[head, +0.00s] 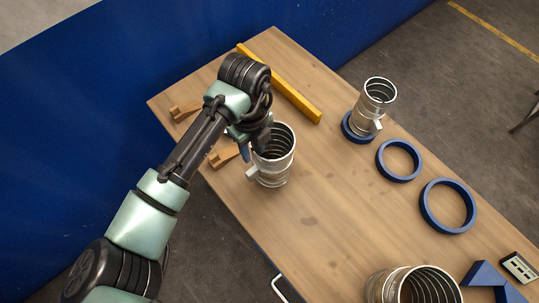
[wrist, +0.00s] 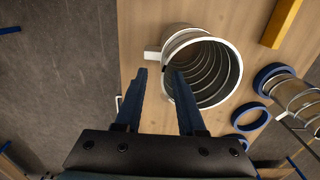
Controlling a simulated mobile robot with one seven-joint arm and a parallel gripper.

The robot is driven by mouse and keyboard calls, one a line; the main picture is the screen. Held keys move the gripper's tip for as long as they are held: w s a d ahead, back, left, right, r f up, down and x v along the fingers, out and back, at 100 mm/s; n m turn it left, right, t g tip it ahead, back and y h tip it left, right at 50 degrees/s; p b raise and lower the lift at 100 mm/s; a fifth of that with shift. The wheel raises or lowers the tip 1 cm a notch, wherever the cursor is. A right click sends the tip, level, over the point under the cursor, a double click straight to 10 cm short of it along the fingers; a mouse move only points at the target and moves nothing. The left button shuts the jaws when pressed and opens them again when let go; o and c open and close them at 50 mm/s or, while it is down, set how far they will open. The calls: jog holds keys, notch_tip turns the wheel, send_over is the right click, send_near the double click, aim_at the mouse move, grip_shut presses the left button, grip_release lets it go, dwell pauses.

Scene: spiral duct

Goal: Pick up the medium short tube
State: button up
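The tube of middle size, which I take as the medium short tube (head: 279,170), stands upright on the wooden table. It is ribbed silver metal with a pale side tab. My gripper (head: 246,146) is at its rim, on the left side. In the wrist view my gripper (wrist: 159,72) is open, with two blue fingers apart. The tube (wrist: 235,80) lies ahead. The right finger overlaps its round opening and the left finger is outside, so the near wall appears between them. Whether either finger touches the wall I cannot tell.
A smaller tube (head: 373,105) stands at a blue ring (head: 350,133). Two empty blue rings (head: 381,161) (head: 424,211) lie nearby. A larger tube (head: 376,290) is at the front. A yellow bar (head: 290,92) lies along the back; wooden pieces (head: 222,157) lie left.

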aim_at(255, 153)
jog(key=f+p, duration=0.1)
jog(key=f, duration=0.1)
jog(key=f+p, duration=0.1)
jog(key=f, duration=0.2)
jog(key=shift+d, duration=0.2)
jog(key=shift+r, duration=0.1)
grip_shut()
jog(key=shift+w, duration=0.1)
dwell(0.9)
